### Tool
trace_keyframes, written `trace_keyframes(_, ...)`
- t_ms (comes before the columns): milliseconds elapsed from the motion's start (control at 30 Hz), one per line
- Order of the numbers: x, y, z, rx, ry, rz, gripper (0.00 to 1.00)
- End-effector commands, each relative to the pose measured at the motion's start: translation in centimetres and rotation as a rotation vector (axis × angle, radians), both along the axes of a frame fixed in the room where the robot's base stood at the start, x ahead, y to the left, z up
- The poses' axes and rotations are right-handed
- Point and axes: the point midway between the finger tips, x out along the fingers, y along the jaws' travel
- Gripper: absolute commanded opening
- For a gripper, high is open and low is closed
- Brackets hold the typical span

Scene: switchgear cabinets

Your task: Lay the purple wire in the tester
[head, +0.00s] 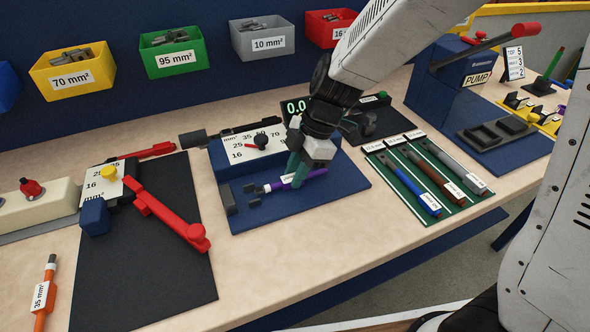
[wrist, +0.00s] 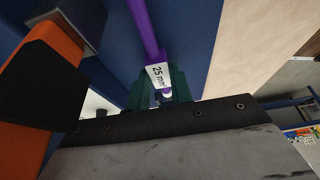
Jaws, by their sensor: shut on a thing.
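The purple wire (head: 277,186) is held by my gripper (head: 297,172) low over the tester's blue base plate (head: 335,190). Its lug end points left toward small dark clamp blocks (head: 228,199) at the plate's left front. I cannot tell whether the wire touches the plate or the blocks.
Left of the tester, a red-handled tool (head: 165,213) lies on a black mat (head: 150,280). To the right, a green tray (head: 425,180) holds several cables. Coloured bins (head: 72,72) line the back wall. An orange wire (head: 43,295) lies front left.

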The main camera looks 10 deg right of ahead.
Motion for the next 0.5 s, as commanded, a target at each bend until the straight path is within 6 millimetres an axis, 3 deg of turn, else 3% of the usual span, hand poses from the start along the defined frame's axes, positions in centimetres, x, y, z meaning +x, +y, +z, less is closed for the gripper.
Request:
trace_keyframes(33,-0.01,0.0,-0.19,0.0,0.001,-0.001,0.0)
trace_keyframes(67,0.0,0.01,-0.17,0.0,0.0,-0.001,0.28)
trace_keyframes(133,0.0,0.01,-0.15,0.0,0.0,0.0,0.44)
trace_keyframes(500,0.04,-0.1,0.44,0.0,-0.001,0.0,0.44)
